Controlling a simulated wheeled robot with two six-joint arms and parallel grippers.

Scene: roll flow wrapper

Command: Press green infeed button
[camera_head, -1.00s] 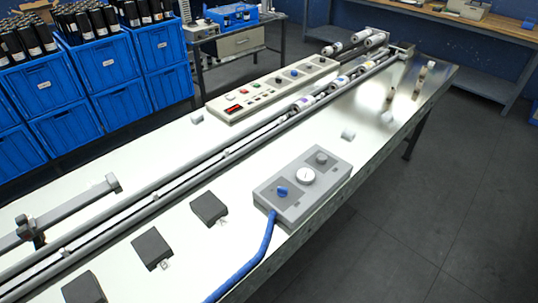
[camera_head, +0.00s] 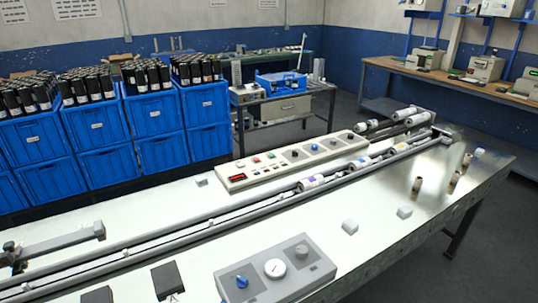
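A long beige control panel (camera_head: 290,163) lies on the white machine table, behind the roller rails. Its left part has a lit red display (camera_head: 237,178), a red button (camera_head: 256,160) and several small buttons beside it. A small greenish button (camera_head: 271,155) seems to sit just right of the red one, but it is too small to be sure, and its label cannot be read. Blue and dark knobs fill the panel's right part. Neither of my grippers shows in the head view.
A grey box (camera_head: 308,283) with a blue knob and a white dial stands at the front of the table. Metal rails (camera_head: 200,240) carrying several rolls (camera_head: 311,183) run between it and the panel. Blue crates (camera_head: 97,126) of black rolls stand behind the table.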

